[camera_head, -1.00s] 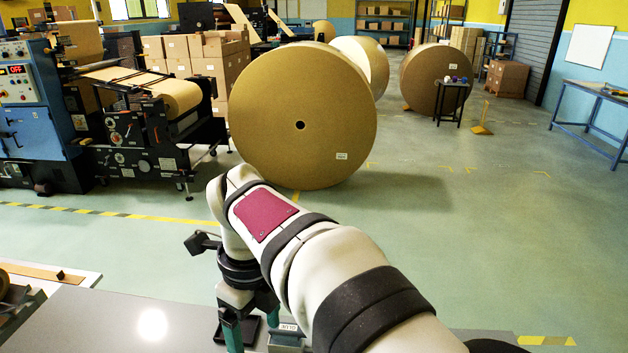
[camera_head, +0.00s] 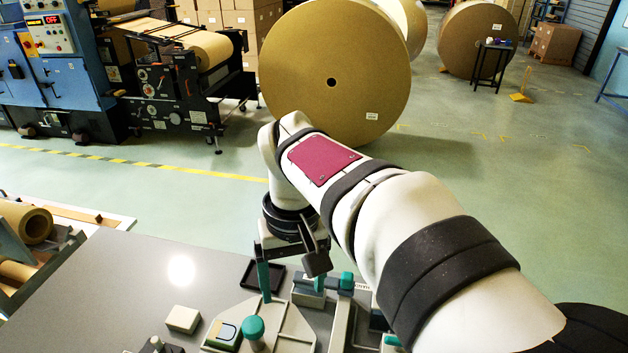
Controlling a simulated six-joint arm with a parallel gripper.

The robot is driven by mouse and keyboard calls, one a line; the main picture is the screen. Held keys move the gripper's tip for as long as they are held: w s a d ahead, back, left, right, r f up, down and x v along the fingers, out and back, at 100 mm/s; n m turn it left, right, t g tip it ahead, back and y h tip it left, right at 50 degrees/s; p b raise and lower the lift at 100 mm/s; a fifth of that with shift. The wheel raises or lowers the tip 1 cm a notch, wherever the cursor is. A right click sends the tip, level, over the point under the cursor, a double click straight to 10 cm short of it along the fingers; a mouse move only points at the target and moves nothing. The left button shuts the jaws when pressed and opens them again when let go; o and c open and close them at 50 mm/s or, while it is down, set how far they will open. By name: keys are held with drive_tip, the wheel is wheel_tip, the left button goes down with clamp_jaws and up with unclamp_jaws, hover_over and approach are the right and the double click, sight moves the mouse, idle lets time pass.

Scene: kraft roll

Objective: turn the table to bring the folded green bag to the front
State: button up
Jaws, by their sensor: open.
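My gripper (camera_head: 292,284) hangs below the wrist over the grey workbench (camera_head: 130,280), with its two teal fingers apart and nothing seen between them. Just in front of it, a pale ribbed plate (camera_head: 291,329) with a teal knob (camera_head: 253,327) shows partly at the bottom edge. It may be part of the turning table; I cannot tell its full shape. My arm covers the right side.
A cream block (camera_head: 183,319) lies left of the plate. A shallow black tray (camera_head: 263,274) is behind the gripper. Grey fixtures with a teal part (camera_head: 347,282) stand close on the right. The bench's left middle is clear. A large kraft roll (camera_head: 335,75) stands on the floor beyond.

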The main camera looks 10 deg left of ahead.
sight(252, 325)
drive_tip(key=w+a+f+n, duration=0.2)
drive_tip(key=a+f+n, duration=0.15)
drive_tip(key=a, duration=0.65)
drive_tip(key=f, duration=1.4)
drive_tip(key=shift+s+d, duration=0.25)
drive_tip(key=shift+d, duration=0.05)
clamp_jaws()
